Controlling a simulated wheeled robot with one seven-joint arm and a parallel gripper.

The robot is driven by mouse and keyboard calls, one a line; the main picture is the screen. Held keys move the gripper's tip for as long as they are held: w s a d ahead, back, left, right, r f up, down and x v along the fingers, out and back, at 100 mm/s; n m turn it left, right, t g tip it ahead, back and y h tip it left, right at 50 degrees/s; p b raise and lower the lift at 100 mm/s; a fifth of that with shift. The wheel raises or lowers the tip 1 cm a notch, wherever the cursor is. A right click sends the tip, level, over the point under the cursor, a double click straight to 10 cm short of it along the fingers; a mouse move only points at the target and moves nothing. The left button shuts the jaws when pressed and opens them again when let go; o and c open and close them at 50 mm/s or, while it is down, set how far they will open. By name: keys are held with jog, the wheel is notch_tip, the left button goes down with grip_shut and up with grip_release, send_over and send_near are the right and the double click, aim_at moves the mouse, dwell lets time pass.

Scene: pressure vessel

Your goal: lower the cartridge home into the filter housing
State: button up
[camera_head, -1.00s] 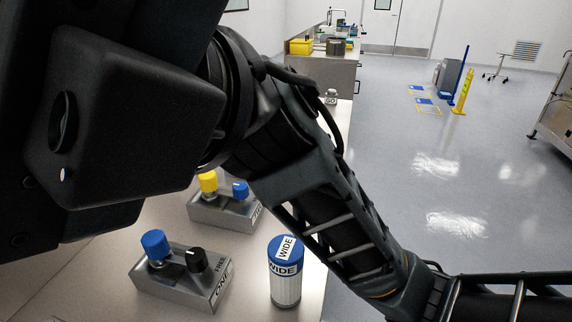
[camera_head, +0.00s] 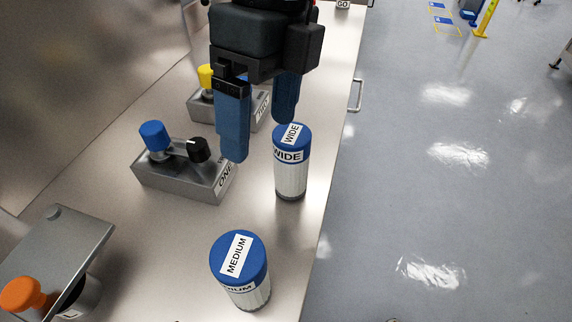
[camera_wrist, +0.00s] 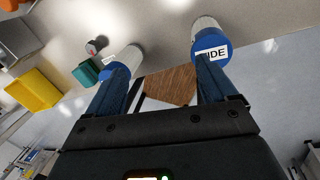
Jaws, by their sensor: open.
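A white cartridge with a blue cap marked WIDE (camera_head: 291,178) stands upright on the bench. A second, blue-capped one marked MEDIUM (camera_head: 239,262) stands nearer. My gripper (camera_head: 260,138) is open and empty, fingers pointing down, beside the WIDE cartridge's top; I cannot tell whether they touch. In the wrist view, my gripper (camera_wrist: 160,75) has its right finger overlapping the WIDE cartridge (camera_wrist: 211,45); its left finger overlaps another blue-capped cylinder (camera_wrist: 122,60) with an unreadable label. A round body under a tilted grey plate (camera_head: 62,252) at lower left may be the filter housing; its inside is hidden.
An orange knob (camera_head: 22,294) sits beside the grey plate. A metal block with blue and black knobs (camera_head: 186,174) stands left of the WIDE cartridge; another with a yellow knob (camera_head: 206,77) is behind. The bench's right edge runs close to the cartridges.

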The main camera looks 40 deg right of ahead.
aim_at(292, 134)
jog(key=d, duration=0.1)
jog(key=w+d+h, duration=0.1)
jog(key=d, duration=0.1)
jog(key=d+h, duration=0.1)
jog(key=d, duration=0.1)
jog(key=shift+w+d+f+m+t, duration=0.1)
jog(key=shift+w+f+m+t, duration=0.05)
jog(key=shift+f+m+t, duration=0.2)
jog(key=shift+d+f, duration=0.1)
jog(key=shift+f, duration=0.2)
jog(key=shift+w+f+p, duration=0.1)
jog(key=shift+f+p, duration=0.5)
jog(key=shift+f, duration=2.9)
jog(key=shift+c, duration=0.4)
jog(key=c, duration=1.1)
jog(key=shift+c, duration=0.2)
